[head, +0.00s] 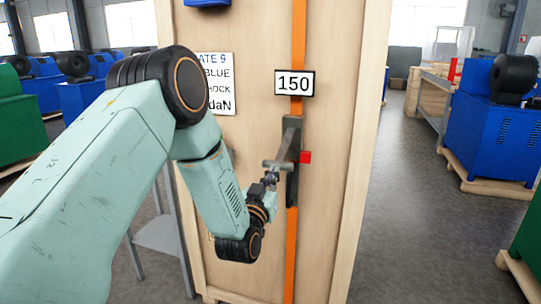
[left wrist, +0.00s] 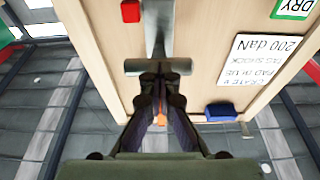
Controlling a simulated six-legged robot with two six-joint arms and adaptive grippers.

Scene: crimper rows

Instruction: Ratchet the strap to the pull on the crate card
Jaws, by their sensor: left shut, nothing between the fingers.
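A tall wooden crate (head: 342,190) fills the middle of the head view. An orange strap (head: 290,245) runs down its face through a grey ratchet (head: 291,190) with a red block (head: 306,157). The ratchet's crossbar handle (head: 280,164) sticks out; it also shows in the left wrist view (left wrist: 137,68). A display (head: 294,83) above reads 150. The crate card (head: 222,68) is partly behind my left arm; in the left wrist view (left wrist: 262,62) it appears upside down and reads 200 daN. My left gripper (head: 271,177) is shut and empty at the handle; contact is unclear. My right gripper is out of view.
A blue piece (head: 207,3) sits on the crate above the card. A green DRY label (left wrist: 292,8) is near the card. Blue machines (head: 490,130) on pallets and a bench (head: 432,95) stand right. Grey floor (head: 410,230) is open right of the crate.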

